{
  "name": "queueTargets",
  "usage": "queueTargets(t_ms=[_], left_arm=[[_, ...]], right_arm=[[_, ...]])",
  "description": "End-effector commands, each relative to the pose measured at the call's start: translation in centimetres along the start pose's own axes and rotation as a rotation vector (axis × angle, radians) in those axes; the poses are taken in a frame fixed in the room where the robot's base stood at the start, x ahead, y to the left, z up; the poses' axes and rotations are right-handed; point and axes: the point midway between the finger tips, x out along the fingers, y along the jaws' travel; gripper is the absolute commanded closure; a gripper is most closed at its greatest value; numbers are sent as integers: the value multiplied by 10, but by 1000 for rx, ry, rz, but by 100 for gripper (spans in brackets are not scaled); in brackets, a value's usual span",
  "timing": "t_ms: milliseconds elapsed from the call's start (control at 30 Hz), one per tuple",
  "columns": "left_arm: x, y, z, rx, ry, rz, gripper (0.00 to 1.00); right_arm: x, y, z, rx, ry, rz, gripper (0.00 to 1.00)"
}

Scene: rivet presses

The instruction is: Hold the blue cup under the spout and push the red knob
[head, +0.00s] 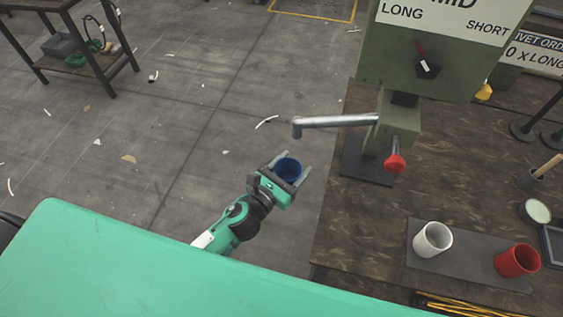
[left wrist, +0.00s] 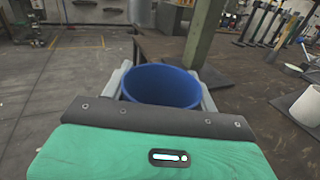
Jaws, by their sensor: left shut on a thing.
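My left gripper (head: 290,178) is shut on the blue cup (head: 288,169), which is upright with its open top facing up. The cup also shows between the fingers in the left wrist view (left wrist: 162,85). The cup is below and a little left of the tip of the grey spout (head: 335,122), over the floor beside the table edge. The spout reaches left from the green press (head: 405,130). The red knob (head: 395,163) sticks out of the press's front, apart from my gripper. My right gripper is not in view.
A white cup (head: 432,240) and a red cup (head: 518,260) stand on a dark mat (head: 465,268) on the brown table (head: 350,225). A lever (head: 427,67) is on the press face. The table between press and mat is clear.

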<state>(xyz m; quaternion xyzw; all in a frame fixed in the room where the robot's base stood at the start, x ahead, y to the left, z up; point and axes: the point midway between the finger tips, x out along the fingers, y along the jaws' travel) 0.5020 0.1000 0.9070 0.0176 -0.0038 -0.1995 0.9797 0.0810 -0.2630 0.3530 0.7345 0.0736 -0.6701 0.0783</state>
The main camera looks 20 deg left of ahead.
Motion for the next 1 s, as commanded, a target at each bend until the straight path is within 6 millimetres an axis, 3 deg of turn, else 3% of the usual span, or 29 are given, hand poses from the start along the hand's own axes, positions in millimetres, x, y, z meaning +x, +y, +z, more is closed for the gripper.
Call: queueTargets(t_ms=[1000], left_arm=[[70, 31, 9, 2, -1, 2, 63]], right_arm=[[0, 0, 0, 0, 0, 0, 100]])
